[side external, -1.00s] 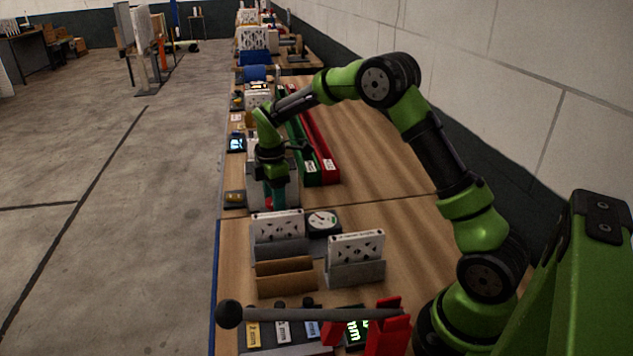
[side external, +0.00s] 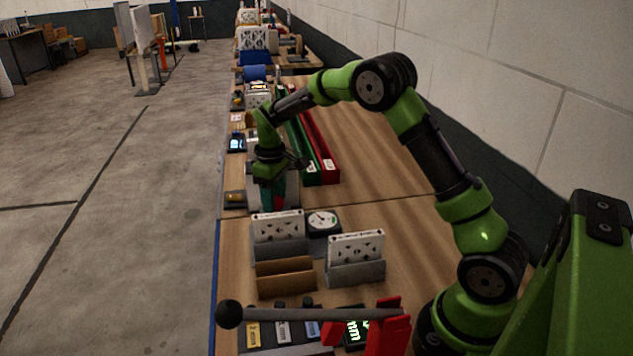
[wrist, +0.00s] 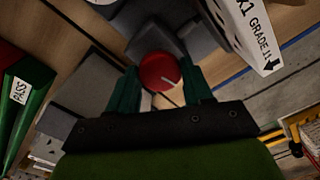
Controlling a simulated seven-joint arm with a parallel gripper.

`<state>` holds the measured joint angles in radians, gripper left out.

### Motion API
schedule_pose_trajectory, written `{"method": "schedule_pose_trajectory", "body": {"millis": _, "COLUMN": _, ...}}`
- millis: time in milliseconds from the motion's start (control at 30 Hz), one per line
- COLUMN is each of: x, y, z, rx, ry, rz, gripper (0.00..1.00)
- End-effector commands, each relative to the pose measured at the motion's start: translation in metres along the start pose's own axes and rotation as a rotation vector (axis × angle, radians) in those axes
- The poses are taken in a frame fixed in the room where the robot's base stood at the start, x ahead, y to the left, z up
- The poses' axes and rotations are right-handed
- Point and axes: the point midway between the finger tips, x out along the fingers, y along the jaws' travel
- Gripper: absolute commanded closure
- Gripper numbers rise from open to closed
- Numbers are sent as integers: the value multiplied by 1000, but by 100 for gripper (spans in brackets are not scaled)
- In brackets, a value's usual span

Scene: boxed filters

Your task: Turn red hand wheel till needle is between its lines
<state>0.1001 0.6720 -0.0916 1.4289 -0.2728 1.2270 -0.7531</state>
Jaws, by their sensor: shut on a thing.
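The red hand wheel (wrist: 158,72) shows in the wrist view as a small round red knob with a pale line on its face. My gripper (wrist: 160,84) has its two teal fingers on either side of the wheel and is shut on it. In the side view my gripper (side external: 273,195) points down at the bench, with a bit of red beside its fingers. A round white-faced dial (side external: 322,219) with a dark needle stands nearer the camera. It is too small to read the needle against its lines.
Green (side external: 310,165) and red (side external: 325,168) long bins lie right of my gripper. A lever (side external: 310,314) crosses the foreground. Bare bench lies to the right.

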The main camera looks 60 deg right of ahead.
Motion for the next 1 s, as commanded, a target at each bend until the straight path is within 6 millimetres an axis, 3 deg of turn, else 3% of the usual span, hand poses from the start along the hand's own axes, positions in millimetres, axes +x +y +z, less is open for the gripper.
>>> {"method": "schedule_pose_trajectory", "body": {"millis": 600, "x": -1, "y": 0, "z": 0, "rx": 575, "ry": 1, "rz": 0, "gripper": 80}}
{"method": "schedule_pose_trajectory", "body": {"millis": 1000, "x": -1, "y": 0, "z": 0, "rx": 819, "ry": 1, "rz": -1, "gripper": 80}}
